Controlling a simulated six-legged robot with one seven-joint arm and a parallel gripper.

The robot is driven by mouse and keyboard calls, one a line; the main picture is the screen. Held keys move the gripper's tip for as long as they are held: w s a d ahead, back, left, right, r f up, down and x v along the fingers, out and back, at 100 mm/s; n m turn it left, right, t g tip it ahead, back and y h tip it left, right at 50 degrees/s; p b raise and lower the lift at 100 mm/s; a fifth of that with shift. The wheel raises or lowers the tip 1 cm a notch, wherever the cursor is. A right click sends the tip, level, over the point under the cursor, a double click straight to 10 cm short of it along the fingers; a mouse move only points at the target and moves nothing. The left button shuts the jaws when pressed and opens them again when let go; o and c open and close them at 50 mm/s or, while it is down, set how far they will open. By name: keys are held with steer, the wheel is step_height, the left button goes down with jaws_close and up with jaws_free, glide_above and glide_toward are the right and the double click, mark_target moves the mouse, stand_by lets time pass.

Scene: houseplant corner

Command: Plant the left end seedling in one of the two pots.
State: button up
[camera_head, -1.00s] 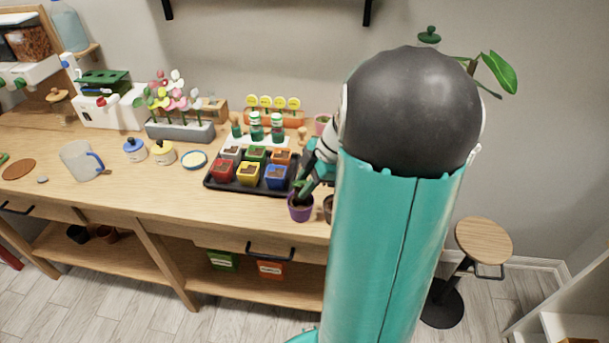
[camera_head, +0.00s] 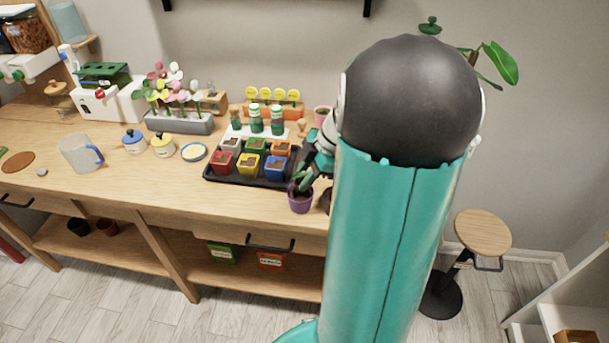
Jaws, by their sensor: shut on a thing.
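A purple pot (camera_head: 300,203) stands upright at the front edge of the bench, right of the black tray. My gripper (camera_head: 302,181) is just above it, tilted down, shut on a small green seedling (camera_head: 296,187). The seedling's leaves show over the pot's rim. The seedling's lower end is hidden, so I cannot tell whether it touches the soil. A second, dark pot (camera_head: 327,203) shows only in part to the right, mostly behind my arm.
The black tray (camera_head: 213,180) with several coloured pots is close left of the purple pot. Green-capped bottles (camera_head: 256,122) and an orange rack (camera_head: 271,109) stand behind it. A blue-rimmed dish (camera_head: 194,152) and lidded jars are further left.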

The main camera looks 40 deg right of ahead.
steer(key=shift+f, duration=1.2)
stand_by(0.5)
steer(key=o, duration=1.4)
steer(key=shift+r, duration=3.55)
steer(key=s+a+r+m+h, duration=0.1)
steer(key=s+a+r+m, duration=0.1)
steer(key=a, duration=0.6)
steer(key=s+a+r+m+t+h, duration=0.1)
steer(key=s+a+r+m+h, duration=0.1)
steer(key=a+m, duration=0.4)
steer(key=s+a+r+m+t+h, duration=0.1)
steer(key=s+a+r+m, duration=0.3)
steer(key=a, duration=0.7)
steer(key=shift+s+m+h, duration=0.3)
steer(key=shift+s+m, duration=0.3)
steer(key=shift+s, duration=0.1)
